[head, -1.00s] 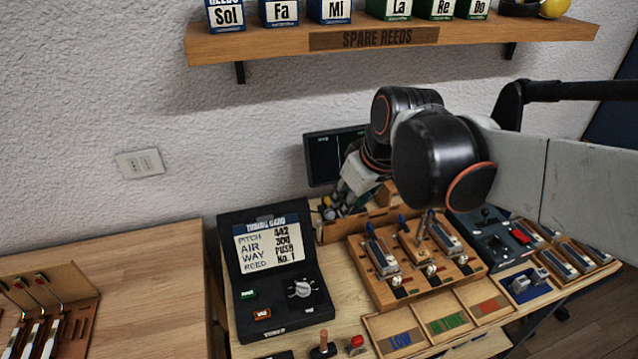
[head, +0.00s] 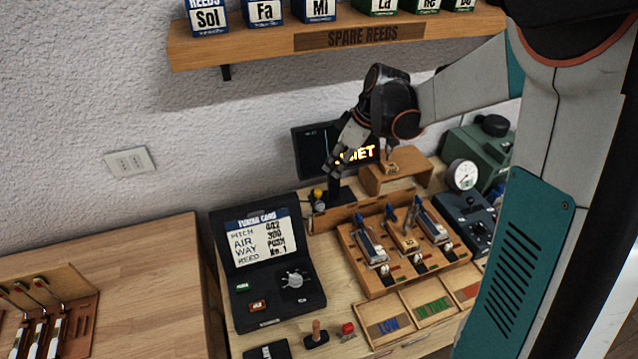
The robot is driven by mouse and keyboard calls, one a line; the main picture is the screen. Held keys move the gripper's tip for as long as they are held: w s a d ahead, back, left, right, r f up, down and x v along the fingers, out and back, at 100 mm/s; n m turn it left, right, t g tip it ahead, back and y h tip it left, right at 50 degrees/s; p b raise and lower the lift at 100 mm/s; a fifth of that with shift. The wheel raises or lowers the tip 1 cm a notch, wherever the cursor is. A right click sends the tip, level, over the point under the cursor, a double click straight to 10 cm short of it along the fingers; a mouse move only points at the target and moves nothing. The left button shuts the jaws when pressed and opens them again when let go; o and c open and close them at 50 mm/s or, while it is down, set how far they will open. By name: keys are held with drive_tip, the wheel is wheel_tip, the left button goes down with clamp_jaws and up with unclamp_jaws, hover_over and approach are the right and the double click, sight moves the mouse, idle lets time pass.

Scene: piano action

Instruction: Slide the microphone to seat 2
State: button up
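A small dark device with a yellow top (head: 318,197), which looks like the microphone, stands at the left end of a wooden rail (head: 345,213) behind the reed block. The wooden reed block (head: 372,285) holds three blue-and-silver reed pieces in a row: left (head: 371,248), middle (head: 404,241) and right (head: 431,220). I cannot read any seat numbers. My gripper (head: 332,165) is above and slightly right of the yellow-topped device, in front of the dark screen, apparently apart from it. Its fingers are small and dark, so their opening is unclear.
A wooden stand (head: 397,172) and a pressure gauge (head: 462,175) are to the right. The tuning card case (head: 262,243) is at the left. The shelf of reed boxes (head: 270,46) hangs above.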

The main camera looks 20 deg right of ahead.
sight(319, 191)
drive_tip(key=b+x, duration=0.2)
drive_tip(key=x, duration=1)
drive_tip(key=shift+w+a+f, duration=0.1)
drive_tip(key=shift+a+f, duration=0.1)
drive_tip(key=shift+f, duration=0.15)
clamp_jaws()
